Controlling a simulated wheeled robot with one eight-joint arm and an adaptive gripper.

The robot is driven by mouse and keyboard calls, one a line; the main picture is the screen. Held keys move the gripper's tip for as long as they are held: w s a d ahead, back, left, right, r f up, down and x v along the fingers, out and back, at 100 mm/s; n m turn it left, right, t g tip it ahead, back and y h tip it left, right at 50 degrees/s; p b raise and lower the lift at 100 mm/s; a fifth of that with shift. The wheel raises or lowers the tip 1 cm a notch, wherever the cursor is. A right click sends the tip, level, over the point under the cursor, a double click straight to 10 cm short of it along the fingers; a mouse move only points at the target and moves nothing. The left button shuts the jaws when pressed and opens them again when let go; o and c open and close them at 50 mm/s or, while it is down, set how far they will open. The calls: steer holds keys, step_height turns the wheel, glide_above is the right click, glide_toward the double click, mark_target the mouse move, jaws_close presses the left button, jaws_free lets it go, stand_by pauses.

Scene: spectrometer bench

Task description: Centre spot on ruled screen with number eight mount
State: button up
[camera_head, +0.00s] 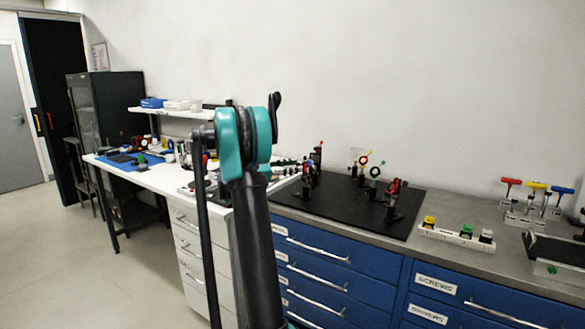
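A black optical breadboard (345,211) lies on the grey bench top, right of my arm. Small optic mounts stand on it: a black one with a red top (317,157) at the back left, ring-shaped mounts with yellow and green parts (374,172) in the middle, and a black and red one (395,200) at the right. A pale upright plate (357,154) stands behind the middle mounts; I cannot tell whether it is the ruled screen. No mount number is legible and no light spot can be made out. My arm stands upright in front; my gripper cannot be made out.
A white rack (455,238) with coloured-top parts lies right of the breadboard. T-handled drivers (536,187) stand farther right. A black tray (555,250) is at the right edge. A white desk (162,181) with a blue mat stands left. Blue drawers (330,262) front the bench.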

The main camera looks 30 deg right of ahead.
jaws_close()
steer(key=shift+m, duration=0.3)
steer(key=m, duration=0.9)
steer(key=shift+m, duration=0.4)
stand_by(0.5)
jaws_free()
